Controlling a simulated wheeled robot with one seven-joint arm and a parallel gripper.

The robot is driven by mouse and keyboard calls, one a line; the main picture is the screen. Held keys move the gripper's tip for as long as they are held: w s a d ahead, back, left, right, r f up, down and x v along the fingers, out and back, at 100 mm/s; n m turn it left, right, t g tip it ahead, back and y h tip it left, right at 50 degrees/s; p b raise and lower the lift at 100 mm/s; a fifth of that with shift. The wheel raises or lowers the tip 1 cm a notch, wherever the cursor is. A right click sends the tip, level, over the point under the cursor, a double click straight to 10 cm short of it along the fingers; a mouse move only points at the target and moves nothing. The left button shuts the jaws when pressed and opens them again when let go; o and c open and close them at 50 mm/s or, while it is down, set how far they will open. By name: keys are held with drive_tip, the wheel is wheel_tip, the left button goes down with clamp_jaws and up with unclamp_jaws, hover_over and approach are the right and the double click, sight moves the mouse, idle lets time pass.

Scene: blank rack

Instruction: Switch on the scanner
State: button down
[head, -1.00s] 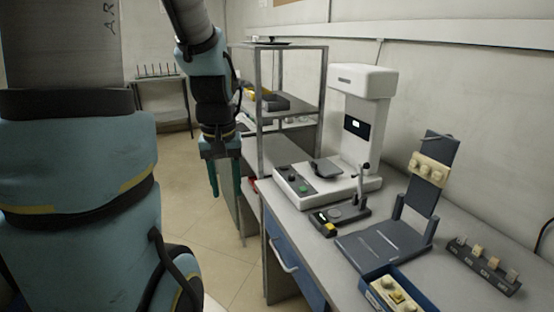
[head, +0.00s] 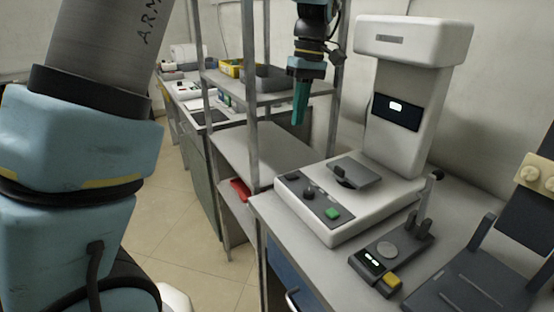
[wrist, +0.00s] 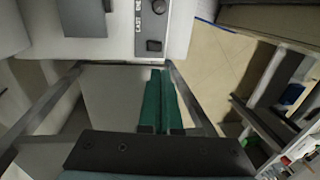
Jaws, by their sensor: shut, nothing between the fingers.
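The scanner is most likely the white machine (head: 418,100) with a tall column, an overhanging head and a lit display (head: 397,107), standing on the bench. Its base has a dark front panel with a green button (head: 332,213) and a black knob (head: 308,194). A small dark plate (head: 357,172) sits on the base. My gripper (head: 298,122) has teal fingers pointing down, held together and empty, up to the left of the column and apart from the machine.
A dark fixture with a yellow button (head: 392,281) stands in front of the machine. A dark stand (head: 475,285) is at the right. A metal shelf rack (head: 250,100) stands behind my gripper. Tan floor (head: 200,220) is open at the left of the bench (head: 270,212).

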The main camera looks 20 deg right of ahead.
sight(289, 176)
drive_tip(key=shift+w+d, duration=0.2)
drive_tip(key=shift+d, duration=0.05)
drive_tip(key=f, duration=0.4)
drive_tip(key=a+f+p, duration=0.1)
drive_tip(key=f, duration=0.4)
drive_tip(key=a+f+p, duration=0.1)
drive_tip(key=f, duration=0.3)
drive_tip(key=shift+s+a+f, duration=0.1)
drive_tip(key=shift+s+f, duration=0.15)
drive_tip(key=shift+f, duration=0.15)
